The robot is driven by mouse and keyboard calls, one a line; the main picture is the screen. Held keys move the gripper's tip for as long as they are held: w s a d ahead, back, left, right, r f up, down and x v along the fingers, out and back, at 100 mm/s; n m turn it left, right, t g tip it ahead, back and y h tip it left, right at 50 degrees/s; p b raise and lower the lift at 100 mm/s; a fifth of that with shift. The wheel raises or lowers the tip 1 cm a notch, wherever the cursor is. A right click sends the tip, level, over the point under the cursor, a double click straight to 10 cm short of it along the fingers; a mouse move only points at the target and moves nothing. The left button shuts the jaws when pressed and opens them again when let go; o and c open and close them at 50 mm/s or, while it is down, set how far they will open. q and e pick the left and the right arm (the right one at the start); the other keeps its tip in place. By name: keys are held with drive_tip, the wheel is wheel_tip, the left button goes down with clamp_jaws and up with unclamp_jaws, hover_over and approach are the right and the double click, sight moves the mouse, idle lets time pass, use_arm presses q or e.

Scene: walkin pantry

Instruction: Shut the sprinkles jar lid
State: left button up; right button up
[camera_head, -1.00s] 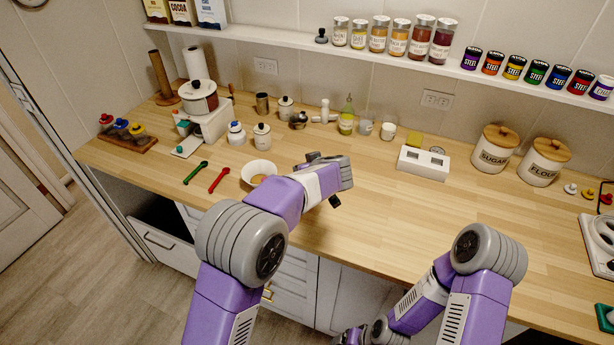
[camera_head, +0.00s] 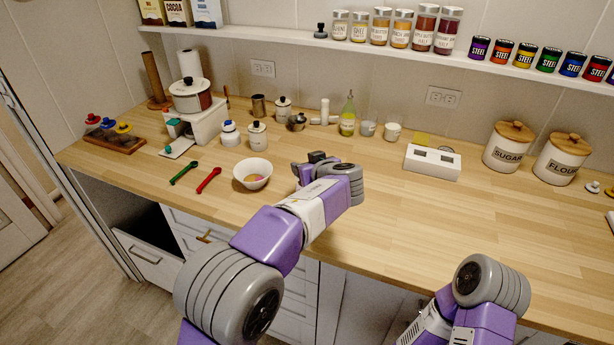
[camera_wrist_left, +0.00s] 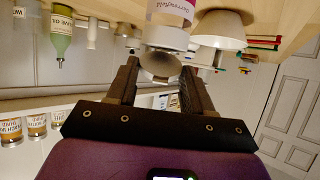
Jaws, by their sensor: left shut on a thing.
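The sprinkles jar (camera_wrist_left: 172,12), with a pink label, shows at the top of the left wrist view, which looks upside down. A round grey lid (camera_wrist_left: 160,64) shows at its mouth end; whether it is seated or ajar I cannot tell. My left gripper (camera_wrist_left: 157,76) has its two dark fingers on either side of the lid and is shut on it. In the head view my left gripper (camera_head: 308,163) is over the counter, right of the white bowl, and its arm hides the jar. My right arm (camera_head: 490,290) is at the lower right; its gripper is out of frame.
The white bowl (camera_head: 252,175) stands close left of my left gripper, with red (camera_head: 208,181) and green (camera_head: 188,172) spoons beyond it. Small jars and bottles line the back.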

use_arm(q)
drive_tip(key=shift+s+f+t+b, duration=0.15)
drive_tip(key=shift+f+t+b, duration=0.25)
drive_tip(key=shift+b, duration=0.6)
drive_tip(key=shift+s+d+f+y, duration=0.1)
drive_tip(key=shift+y, duration=0.2)
drive_tip(key=shift+t, duration=0.4)
drive_tip(key=o, duration=1)
drive_tip(key=v, duration=0.7)
drive_tip(key=shift+s+d, duration=0.2)
drive_tip(key=shift+s, duration=0.05)
drive_tip(key=shift+o, duration=0.2)
